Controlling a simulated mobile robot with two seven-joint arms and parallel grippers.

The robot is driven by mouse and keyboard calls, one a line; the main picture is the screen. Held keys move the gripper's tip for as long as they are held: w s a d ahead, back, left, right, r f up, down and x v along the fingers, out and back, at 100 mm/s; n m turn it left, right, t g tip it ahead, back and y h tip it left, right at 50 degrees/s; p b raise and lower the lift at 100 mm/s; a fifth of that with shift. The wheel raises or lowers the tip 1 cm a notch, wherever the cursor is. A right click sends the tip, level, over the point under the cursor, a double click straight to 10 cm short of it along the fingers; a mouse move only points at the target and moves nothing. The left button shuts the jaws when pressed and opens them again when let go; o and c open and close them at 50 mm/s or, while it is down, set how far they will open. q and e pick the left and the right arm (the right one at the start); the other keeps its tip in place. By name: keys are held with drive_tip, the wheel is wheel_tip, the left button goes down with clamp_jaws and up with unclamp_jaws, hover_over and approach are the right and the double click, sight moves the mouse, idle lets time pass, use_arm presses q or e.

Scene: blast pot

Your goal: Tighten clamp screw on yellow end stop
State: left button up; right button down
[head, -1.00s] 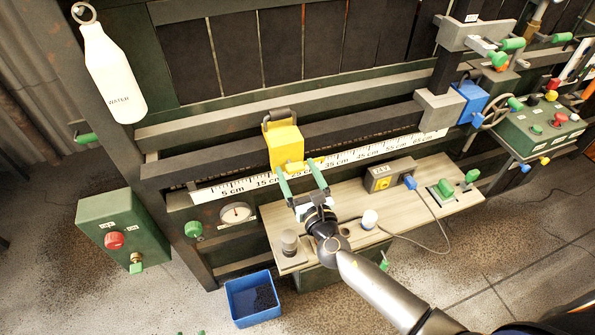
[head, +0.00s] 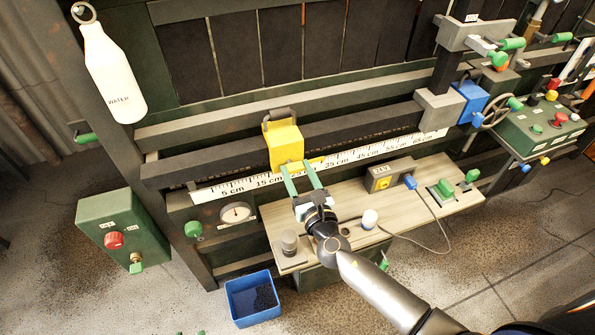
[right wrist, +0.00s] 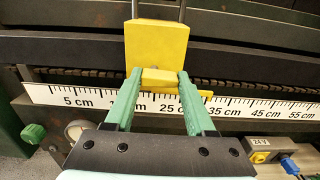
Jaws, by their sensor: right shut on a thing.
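The yellow end stop (head: 286,146) sits on the dark rail above the white centimetre scale (head: 340,157). It also shows in the right wrist view (right wrist: 157,45), upright, with a dark handle on top in the head view. On its lower front is a small yellow clamp screw head (right wrist: 159,78). My right gripper (right wrist: 157,84) has its green fingers on both sides of this screw head and is shut on it. In the head view the right gripper (head: 298,172) reaches up to the stop's lower front and hides part of it. My left gripper is not in view.
A wooden shelf (head: 345,210) below the scale carries a grey box (head: 380,178) with a cable and a white knob (head: 370,217). A blue bin (head: 252,299) stands on the floor. A water bottle (head: 110,75) hangs at left.

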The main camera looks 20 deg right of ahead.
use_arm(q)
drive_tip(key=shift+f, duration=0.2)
use_arm(e)
drive_tip(key=shift+f, duration=0.1)
use_arm(q)
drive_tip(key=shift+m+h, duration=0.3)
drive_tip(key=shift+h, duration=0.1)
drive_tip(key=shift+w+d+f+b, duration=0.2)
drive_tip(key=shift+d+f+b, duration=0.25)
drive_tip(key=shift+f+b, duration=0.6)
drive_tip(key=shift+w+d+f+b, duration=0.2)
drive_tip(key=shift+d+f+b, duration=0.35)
drive_tip(key=shift+b, duration=0.95)
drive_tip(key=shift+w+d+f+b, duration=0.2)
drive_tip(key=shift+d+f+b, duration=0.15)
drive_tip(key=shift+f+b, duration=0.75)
use_arm(e)
drive_tip(key=shift+a+f+m, duration=0.1)
drive_tip(key=shift+a+m, duration=0.05)
drive_tip(key=shift+m, duration=2.65)
drive_tip(key=shift+a+f+m, duration=0.15)
drive_tip(key=shift+m, duration=2.65)
drive_tip(key=shift+a+f+m, duration=0.1)
drive_tip(key=shift+a+m, duration=0.05)
drive_tip(key=shift+m, duration=2.65)
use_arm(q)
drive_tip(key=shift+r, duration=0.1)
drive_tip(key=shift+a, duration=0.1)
